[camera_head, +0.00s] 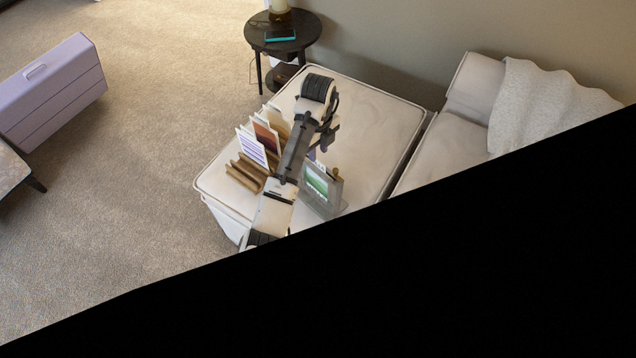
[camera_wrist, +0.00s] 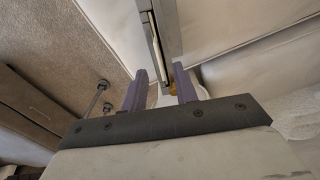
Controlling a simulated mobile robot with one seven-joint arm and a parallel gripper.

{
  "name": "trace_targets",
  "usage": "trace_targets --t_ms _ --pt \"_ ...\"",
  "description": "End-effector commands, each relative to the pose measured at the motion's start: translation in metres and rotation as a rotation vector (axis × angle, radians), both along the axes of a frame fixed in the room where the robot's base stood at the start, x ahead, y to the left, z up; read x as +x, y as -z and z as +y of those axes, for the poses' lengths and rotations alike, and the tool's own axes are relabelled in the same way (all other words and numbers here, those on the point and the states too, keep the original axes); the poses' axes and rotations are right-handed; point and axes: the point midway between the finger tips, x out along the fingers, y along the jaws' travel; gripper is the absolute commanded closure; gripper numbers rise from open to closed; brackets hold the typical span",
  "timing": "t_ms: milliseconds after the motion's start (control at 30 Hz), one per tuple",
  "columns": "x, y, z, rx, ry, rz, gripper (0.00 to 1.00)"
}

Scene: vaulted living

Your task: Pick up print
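A picture with a green and white image, likely the print (camera_head: 318,181), stands upright in a grey frame or holder (camera_head: 327,203) on the cream ottoman in the head view. My gripper (camera_head: 312,154) is just behind and above it, mostly hidden by my arm. In the wrist view my gripper (camera_wrist: 160,72) has its two dark purple fingers apart. A thin grey panel edge (camera_wrist: 156,40), seen nearly edge-on, lies ahead of and between the fingertips. I cannot tell whether either finger touches it. A small yellowish bit shows near the right finger.
A wooden rack (camera_head: 246,173) with several upright cards (camera_head: 252,146) stands left of my arm on the ottoman (camera_head: 379,116). A dark round side table (camera_head: 283,45) is behind. A sofa (camera_head: 455,140) is at right. Black covers the head view's lower right.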

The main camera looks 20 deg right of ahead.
Motion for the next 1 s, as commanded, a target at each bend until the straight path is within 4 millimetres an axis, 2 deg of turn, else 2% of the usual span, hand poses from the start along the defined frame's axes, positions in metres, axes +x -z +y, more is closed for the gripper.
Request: trace_targets --t_ms 67,300,567,800,1000 --pt "-0.002 0.017 -0.001 -0.001 0.0 0.004 0.71" --pt "-0.002 0.042 0.001 0.001 -0.001 0.003 0.71" --pt "-0.002 0.047 0.001 0.001 0.0 0.0 0.71" --pt "-0.002 0.046 0.001 0.001 0.0 0.0 1.0" --pt "-0.002 0.046 0.001 0.001 0.0 0.0 1.0"
